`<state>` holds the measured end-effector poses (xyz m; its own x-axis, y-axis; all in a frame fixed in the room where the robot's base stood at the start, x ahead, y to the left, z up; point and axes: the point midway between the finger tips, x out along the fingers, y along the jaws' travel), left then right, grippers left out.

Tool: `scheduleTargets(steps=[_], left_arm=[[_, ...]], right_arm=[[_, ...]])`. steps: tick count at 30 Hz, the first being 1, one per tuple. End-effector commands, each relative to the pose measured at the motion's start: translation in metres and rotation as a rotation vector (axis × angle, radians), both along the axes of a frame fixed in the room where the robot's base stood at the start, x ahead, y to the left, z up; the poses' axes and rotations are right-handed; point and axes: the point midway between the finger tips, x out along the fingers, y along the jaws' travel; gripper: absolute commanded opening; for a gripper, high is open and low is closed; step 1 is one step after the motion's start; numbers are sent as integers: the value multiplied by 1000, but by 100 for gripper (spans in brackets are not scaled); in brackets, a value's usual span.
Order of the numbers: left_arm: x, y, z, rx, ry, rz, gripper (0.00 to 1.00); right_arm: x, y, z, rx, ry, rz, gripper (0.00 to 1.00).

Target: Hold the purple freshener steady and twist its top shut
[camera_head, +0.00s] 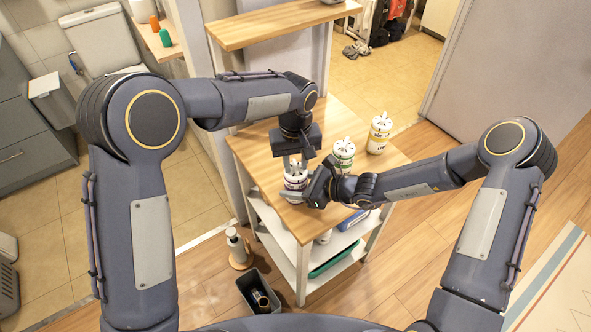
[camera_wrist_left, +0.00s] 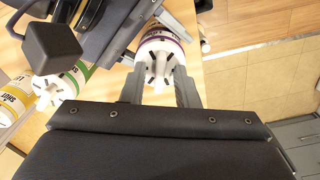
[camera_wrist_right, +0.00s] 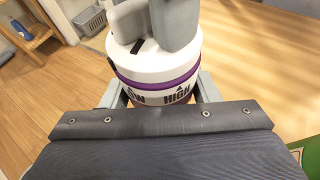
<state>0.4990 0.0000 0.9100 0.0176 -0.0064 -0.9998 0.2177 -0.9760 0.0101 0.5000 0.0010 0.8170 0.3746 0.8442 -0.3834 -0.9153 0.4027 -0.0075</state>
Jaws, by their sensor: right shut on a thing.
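The purple freshener (camera_head: 296,183), a white canister with a purple band, stands upright near the front edge of the wooden table top. My right gripper (camera_head: 299,194) is shut on its body from the side; the right wrist view shows a finger on each side of the canister (camera_wrist_right: 160,76). My left gripper (camera_head: 294,166) points down over its white top. In the left wrist view its fingers (camera_wrist_left: 159,88) are apart, one on each side of the raised knob (camera_wrist_left: 160,70), with gaps visible. The lid's seam is too small to judge.
A green-banded canister (camera_head: 343,154) stands just behind my right gripper, and a yellow one (camera_head: 379,134) farther right. The table's (camera_head: 262,140) left rear part is clear. A dark bin (camera_head: 259,292) and a pump bottle (camera_head: 238,246) stand on the floor.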

Motion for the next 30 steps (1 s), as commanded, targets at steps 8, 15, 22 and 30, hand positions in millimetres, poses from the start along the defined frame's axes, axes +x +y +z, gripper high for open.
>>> scheduleTargets(steps=[8,15,22,30], left_arm=[[-2,4,1,13,17,3,25],[-2,1,25,9,13,0,25],[-2,1,44,7,13,0,25],[-3,0,50,7,14,-1,25]], right_arm=[[-6,7,0,11,-2,20,29],[-5,4,-1,6,4,12,29],[-3,1,-2,1,7,5,29],[-2,-1,-3,-4,9,0,29]])
